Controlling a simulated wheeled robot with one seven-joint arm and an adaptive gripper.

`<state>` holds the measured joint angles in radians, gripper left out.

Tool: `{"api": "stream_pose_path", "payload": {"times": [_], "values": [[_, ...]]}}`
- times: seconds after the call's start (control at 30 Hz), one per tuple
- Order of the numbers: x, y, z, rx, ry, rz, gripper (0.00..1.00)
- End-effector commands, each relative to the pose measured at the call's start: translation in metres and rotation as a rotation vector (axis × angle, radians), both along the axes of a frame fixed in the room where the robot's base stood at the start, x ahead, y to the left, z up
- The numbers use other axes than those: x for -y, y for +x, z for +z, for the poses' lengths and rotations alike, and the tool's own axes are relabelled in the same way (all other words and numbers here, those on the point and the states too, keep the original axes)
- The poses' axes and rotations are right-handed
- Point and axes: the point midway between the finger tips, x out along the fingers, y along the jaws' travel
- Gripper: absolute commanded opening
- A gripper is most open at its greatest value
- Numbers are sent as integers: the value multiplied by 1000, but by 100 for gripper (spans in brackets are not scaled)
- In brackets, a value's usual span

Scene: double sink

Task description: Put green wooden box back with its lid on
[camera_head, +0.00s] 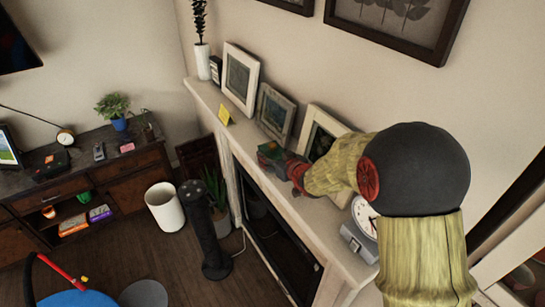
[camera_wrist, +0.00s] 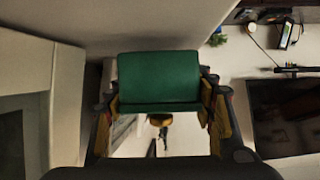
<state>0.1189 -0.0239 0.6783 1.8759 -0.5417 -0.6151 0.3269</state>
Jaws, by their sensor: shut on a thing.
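The green wooden box (camera_wrist: 158,80) sits between the two fingers of my gripper (camera_wrist: 161,106) in the wrist view, one finger at each side. My gripper (camera_head: 283,168) is shut on it. In the head view the box (camera_head: 270,151) shows small and dark green at the end of my arm, over or on the white mantel shelf (camera_head: 325,215). I cannot tell whether it touches the shelf. A line runs along the lower edge of its green face in the wrist view. I cannot tell a separate lid.
Several picture frames (camera_head: 240,78) lean along the wall behind the shelf. Bare shelf lies between card and box.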

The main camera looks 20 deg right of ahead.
Motion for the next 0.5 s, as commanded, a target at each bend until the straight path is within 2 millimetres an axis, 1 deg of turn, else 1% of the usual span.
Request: {"api": "stream_pose_path", "payload": {"times": [0.03,0.1,0.3,0.47,0.5], "values": [[0,0,-6,0,1,0,25],[0,0,-8,4,0,-1,25],[0,0,-8,5,0,-1,25],[0,0,-13,4,0,-1,25],[0,0,-13,2,-1,-1,56]]}}
